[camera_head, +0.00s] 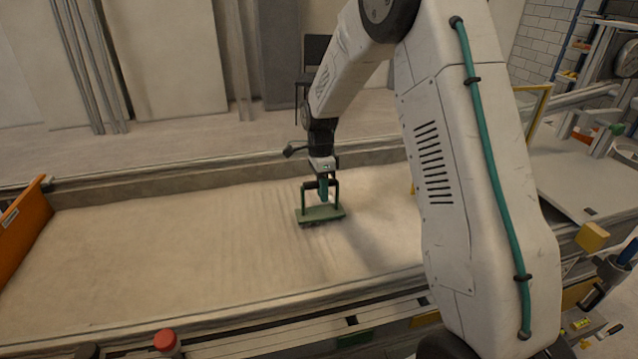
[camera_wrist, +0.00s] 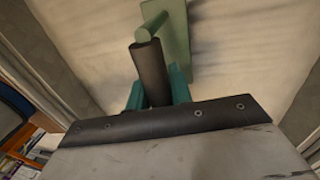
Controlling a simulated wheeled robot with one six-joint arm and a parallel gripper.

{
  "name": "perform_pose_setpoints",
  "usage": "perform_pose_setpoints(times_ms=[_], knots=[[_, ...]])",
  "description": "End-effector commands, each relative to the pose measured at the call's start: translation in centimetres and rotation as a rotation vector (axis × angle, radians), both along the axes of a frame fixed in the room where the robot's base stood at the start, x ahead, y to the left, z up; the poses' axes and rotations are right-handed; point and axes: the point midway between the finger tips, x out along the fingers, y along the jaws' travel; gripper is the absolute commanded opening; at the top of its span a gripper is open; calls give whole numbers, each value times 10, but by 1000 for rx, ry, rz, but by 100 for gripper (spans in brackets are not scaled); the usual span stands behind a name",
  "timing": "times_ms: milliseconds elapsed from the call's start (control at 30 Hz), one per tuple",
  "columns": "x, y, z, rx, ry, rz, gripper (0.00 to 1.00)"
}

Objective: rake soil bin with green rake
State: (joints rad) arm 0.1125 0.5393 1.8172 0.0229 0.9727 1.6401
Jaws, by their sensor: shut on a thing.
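The green rake (camera_head: 320,213) is in the soil bin, its flat green head at or just above the sand; I cannot tell if it touches. My gripper (camera_head: 322,188) is above the head, shut on the rake's handle. In the wrist view, my gripper's teal fingers (camera_wrist: 158,92) are on either side of the dark handle, and the green rake head (camera_wrist: 178,40) shows beyond it. The soil bin (camera_head: 130,250) is a long bed of pale sand. Faint raked lines run across the sand left of the rake. The rake's underside is hidden.
An orange plate (camera_head: 22,225) stands at the bin's left end. A red-capped object (camera_head: 166,341) is by the front edge. A yellow block (camera_head: 592,237) and a bench with tools are at the right. The sand left of the rake is clear.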

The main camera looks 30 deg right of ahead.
Motion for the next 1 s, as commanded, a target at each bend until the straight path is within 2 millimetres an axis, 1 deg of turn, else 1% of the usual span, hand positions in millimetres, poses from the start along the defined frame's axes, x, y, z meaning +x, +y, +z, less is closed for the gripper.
perform_pose_setpoints(times_ms=[100,1000], knots=[[-14,3,1,0,0,0,0],[-120,24,1,0,0,1,0]])
